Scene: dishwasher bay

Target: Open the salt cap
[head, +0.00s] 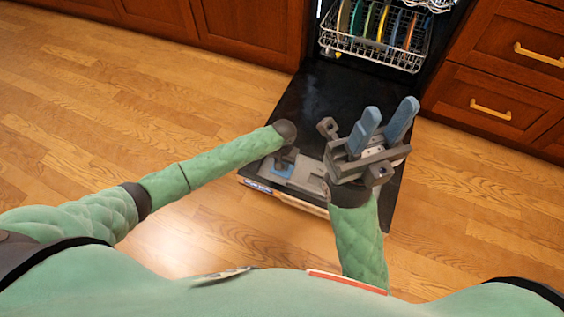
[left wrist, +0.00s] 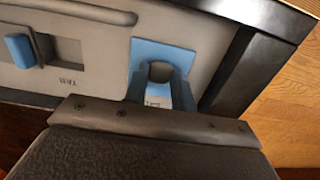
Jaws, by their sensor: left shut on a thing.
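The dispenser panel (head: 303,172) is on the inner face of the lowered dishwasher door. In the left wrist view, the grey rounded salt cap (left wrist: 160,71) sits by a blue surround (left wrist: 150,48). My left gripper (left wrist: 162,88) has its blue fingers on either side of the cap and is shut on it. In the head view, my left gripper (head: 285,160) reaches down to the panel, and the cap is hidden there. I cannot tell whether the cap is lifted. My right gripper (head: 389,113) is open and empty above the door's right side, its two blue fingers apart.
A blue latch (left wrist: 20,50) and a recess marked TAB lie left of the cap in the wrist view. The lower rack (head: 375,45) holds several coloured plates at the back. Wooden cabinets (head: 495,95) flank the dishwasher. The wood floor left of the door is clear.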

